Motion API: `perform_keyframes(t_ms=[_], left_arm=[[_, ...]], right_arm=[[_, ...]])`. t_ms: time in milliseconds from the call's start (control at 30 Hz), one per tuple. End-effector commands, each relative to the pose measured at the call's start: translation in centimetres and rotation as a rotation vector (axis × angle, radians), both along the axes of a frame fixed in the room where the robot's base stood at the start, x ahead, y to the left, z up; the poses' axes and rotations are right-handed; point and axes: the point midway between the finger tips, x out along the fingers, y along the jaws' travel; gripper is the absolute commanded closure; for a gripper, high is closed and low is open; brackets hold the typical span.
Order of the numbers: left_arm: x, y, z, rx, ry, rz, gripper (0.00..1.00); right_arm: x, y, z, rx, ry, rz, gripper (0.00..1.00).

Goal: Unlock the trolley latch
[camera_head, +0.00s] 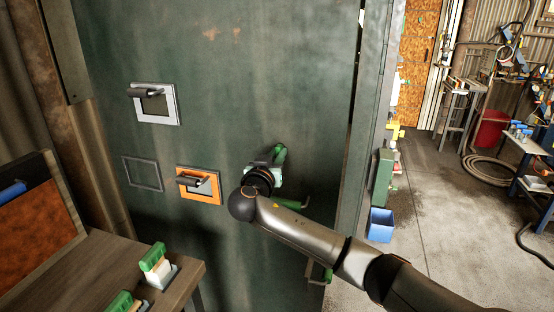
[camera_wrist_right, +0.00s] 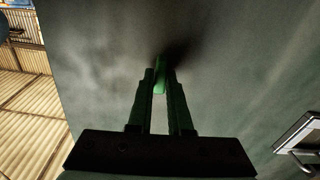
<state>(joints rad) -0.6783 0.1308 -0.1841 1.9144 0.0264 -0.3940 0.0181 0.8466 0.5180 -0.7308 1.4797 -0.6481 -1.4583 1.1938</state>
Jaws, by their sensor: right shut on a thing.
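A large dark green panel (camera_head: 230,70) fills the middle of the head view. My right gripper (camera_head: 272,168) is at the panel's right half, with its fingers hidden in part by my wrist. In the right wrist view the right gripper (camera_wrist_right: 160,88) is shut on a green handle (camera_wrist_right: 161,72), which stands out from the panel. The handle's upper part (camera_head: 280,153) shows in the head view, and a green bar (camera_head: 293,203) shows lower down. I cannot tell whether they are one piece. An orange-framed latch (camera_head: 198,185) and a pale-framed latch (camera_head: 153,104) sit to the left.
An empty grey frame (camera_head: 143,173) is on the panel at left. A wooden table (camera_head: 90,270) with green-topped blocks (camera_head: 157,265) stands at lower left. A blue bin (camera_head: 380,225) stands on the floor to the right. The floor beyond (camera_head: 430,190) is mostly clear.

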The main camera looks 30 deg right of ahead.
Motion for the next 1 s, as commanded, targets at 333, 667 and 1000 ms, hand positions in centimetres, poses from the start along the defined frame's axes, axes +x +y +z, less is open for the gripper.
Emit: perform_keyframes(t_ms=[333,667,1000], left_arm=[[0.0,0.0,-2.3,0.000,0.001,0.000,0.50],[-0.1,0.0,-0.5,0.000,0.001,0.000,0.50],[-0.1,0.0,0.9,0.000,0.001,0.000,0.50]], right_arm=[[-0.1,0.0,-0.2,-0.176,0.213,0.000,1.00],[-0.2,-0.1,0.2,-0.383,0.454,0.000,1.00],[-0.2,-0.2,0.2,-0.593,0.700,0.000,1.00]])
